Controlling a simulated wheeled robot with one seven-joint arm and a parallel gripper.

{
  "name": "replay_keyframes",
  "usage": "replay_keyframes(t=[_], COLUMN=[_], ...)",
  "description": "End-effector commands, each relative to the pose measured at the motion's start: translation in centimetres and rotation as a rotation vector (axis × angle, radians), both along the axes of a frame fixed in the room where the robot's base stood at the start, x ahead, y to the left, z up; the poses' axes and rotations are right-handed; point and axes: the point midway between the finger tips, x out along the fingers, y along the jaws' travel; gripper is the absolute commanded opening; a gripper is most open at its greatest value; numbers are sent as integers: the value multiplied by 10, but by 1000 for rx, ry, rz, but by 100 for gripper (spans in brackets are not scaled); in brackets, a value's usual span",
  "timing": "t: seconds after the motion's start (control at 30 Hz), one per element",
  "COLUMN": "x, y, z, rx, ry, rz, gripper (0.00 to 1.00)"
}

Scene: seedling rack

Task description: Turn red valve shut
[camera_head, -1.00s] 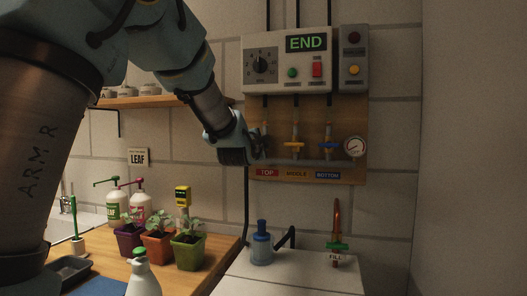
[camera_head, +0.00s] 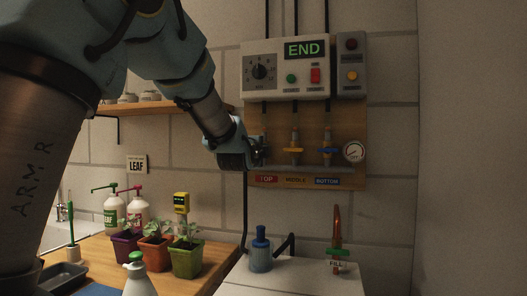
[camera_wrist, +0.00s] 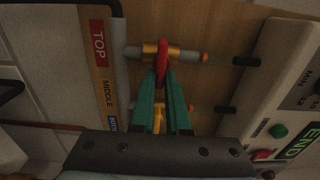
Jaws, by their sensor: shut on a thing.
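The red valve handle (camera_wrist: 162,62) is at the top of the wrist view, on a brass fitting (camera_wrist: 150,50) in the pipe above the red TOP label (camera_head: 265,180). In the wrist picture the handle looks crosswise to its pipe. The teal fingers of my gripper (camera_wrist: 164,84) are closed on the near part of the handle. In the head view my gripper (camera_head: 256,153) is at the left pipe and hides most of the red valve.
The yellow valve (camera_head: 293,150) and blue valve (camera_head: 328,150) stand close to the right, with a gauge (camera_head: 354,151) beyond. A control box (camera_head: 286,88) reading END hangs above. Potted seedlings (camera_head: 187,262) and bottles stand below on the wooden counter.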

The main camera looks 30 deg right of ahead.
Motion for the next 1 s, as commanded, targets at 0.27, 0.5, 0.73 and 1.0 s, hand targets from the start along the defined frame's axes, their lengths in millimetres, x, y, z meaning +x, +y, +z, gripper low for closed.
replay_keyframes(t=[0.27, 0.5, 0.73, 1.0], x=[4, 2, -4, -38], y=[4, 2, 6, 39], z=[3, 2, 1, 1], rx=[-5, -3, -2, -6], ry=[-4, -2, -1, -2], rz=[10, 5, 3, 3], gripper=[32, 44, 44, 44])
